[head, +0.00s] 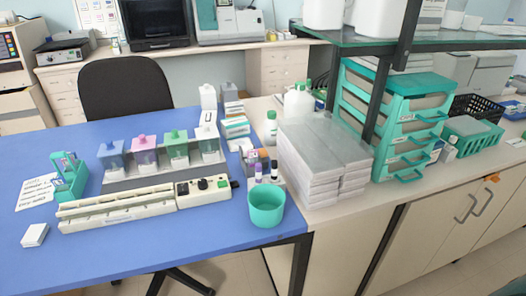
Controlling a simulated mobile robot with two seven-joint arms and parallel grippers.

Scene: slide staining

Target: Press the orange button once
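No clearly orange button stands out on the device. A long cream device (118,209) lies on the blue table, with a control panel (204,191) at its right end. The panel has a black knob (202,184) and other small controls, too small to tell apart or to read their colours surely. A small orange item (492,177) sits at the front edge of the right counter; I cannot tell what it is. Neither of my grippers is in view.
A teal cup (266,205) stands right of the panel, near the table edge. Stacked boxes (320,160) stand farther right. The blue table's front (130,265) is clear.

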